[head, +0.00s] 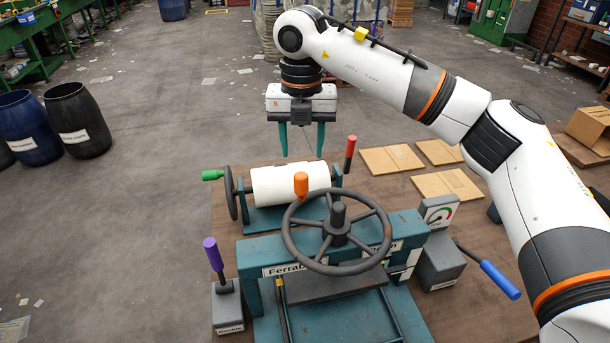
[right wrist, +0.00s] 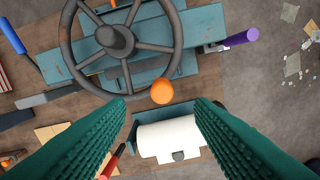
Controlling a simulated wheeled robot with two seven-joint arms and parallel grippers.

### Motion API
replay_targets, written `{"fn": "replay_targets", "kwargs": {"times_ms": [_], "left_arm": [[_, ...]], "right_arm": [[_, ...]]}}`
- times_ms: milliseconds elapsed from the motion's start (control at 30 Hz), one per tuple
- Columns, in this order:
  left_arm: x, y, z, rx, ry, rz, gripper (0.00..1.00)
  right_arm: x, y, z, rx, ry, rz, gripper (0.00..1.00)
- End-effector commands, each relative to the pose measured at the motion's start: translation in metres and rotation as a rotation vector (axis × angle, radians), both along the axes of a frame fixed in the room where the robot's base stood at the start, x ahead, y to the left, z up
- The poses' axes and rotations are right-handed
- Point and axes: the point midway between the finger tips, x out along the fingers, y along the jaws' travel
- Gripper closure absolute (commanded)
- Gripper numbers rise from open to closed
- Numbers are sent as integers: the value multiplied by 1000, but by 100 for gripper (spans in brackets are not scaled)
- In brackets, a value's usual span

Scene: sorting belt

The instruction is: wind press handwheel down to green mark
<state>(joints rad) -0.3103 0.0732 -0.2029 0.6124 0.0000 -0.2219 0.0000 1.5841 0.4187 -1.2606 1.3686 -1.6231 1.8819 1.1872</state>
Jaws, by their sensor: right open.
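The press (head: 310,240) is a teal frame with a dark grey handwheel (head: 338,237) lying flat on top, its spokes meeting at a raised hub. An orange knob (head: 301,186) stands on the wheel's far-left rim. In the right wrist view the wheel (right wrist: 117,40) is at upper left and its orange knob (right wrist: 163,91) lies between the fingertips in the picture. My right gripper (head: 301,154) is open and empty, pointing down beyond the wheel, above and apart from the knob; it also shows in the right wrist view (right wrist: 160,103). I cannot make out a green mark on the press.
Behind the press is a white roller (head: 290,184) with a green-handled crank (head: 213,175). A red lever (head: 350,150), a purple lever (head: 213,252), a dial gauge (head: 438,214) and a blue-handled lever (head: 499,279) surround the press. Flat cardboard pieces (head: 392,159) lie behind right.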

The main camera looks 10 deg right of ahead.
Motion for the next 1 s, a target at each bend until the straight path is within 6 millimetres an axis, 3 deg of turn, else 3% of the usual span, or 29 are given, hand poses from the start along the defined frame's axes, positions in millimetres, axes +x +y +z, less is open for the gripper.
{"fn": "replay_targets", "kwargs": {"times_ms": [167,300,500,867,1000], "left_arm": [[-2,-3,14,-5,2,-2,79],[8,1,21,1,-12,-2,79],[23,6,28,5,-36,2,79],[13,6,28,6,-22,3,79],[12,6,28,7,-20,2,79]], "right_arm": [[-1,0,-36,-1,3,-1,51],[-1,0,-62,-2,5,-2,51],[0,0,-86,-1,2,-2,51],[1,0,-92,0,-1,-2,51],[0,0,-92,-1,-1,-2,71]]}}
